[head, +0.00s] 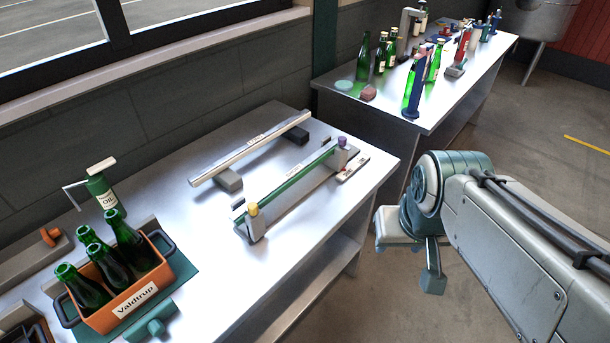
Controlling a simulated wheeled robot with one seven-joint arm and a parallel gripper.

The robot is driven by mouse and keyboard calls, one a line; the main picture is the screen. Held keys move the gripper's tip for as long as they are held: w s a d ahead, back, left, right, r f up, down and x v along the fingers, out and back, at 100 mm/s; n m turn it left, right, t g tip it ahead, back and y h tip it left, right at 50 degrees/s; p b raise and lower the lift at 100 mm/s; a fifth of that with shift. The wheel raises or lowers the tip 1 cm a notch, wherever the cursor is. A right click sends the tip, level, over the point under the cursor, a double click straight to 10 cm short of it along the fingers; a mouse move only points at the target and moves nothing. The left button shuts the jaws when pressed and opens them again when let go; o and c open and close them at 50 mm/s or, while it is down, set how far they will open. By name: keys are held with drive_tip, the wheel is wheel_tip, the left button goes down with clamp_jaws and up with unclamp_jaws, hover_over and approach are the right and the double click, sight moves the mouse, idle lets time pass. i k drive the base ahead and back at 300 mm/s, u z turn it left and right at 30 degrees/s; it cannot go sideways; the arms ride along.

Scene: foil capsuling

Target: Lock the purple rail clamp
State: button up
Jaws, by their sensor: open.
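The purple rail clamp (342,141) is a small purple-topped piece at the far right end of the green rail (290,186) on the near metal table. I cannot tell from here whether it is locked. A yellow-topped clamp (252,209) stands at the rail's near left end. My gripper (409,252) is open, with no object visible in it. It hangs over the floor to the right of the table, apart from the rail and lower right of the purple clamp in the picture. Part of it is hidden by my own arm.
A white labelled bar (250,148) lies behind the rail on grey blocks. An orange crate (128,306) of green bottles and an oil can (101,190) stand at left. A second table (436,107) with bottles stands at the back. The near table's right front is clear.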

sight(342, 142)
drive_tip(key=z, duration=1.05)
drive_tip(key=i, duration=2.75)
drive_tip(key=u, duration=3.7)
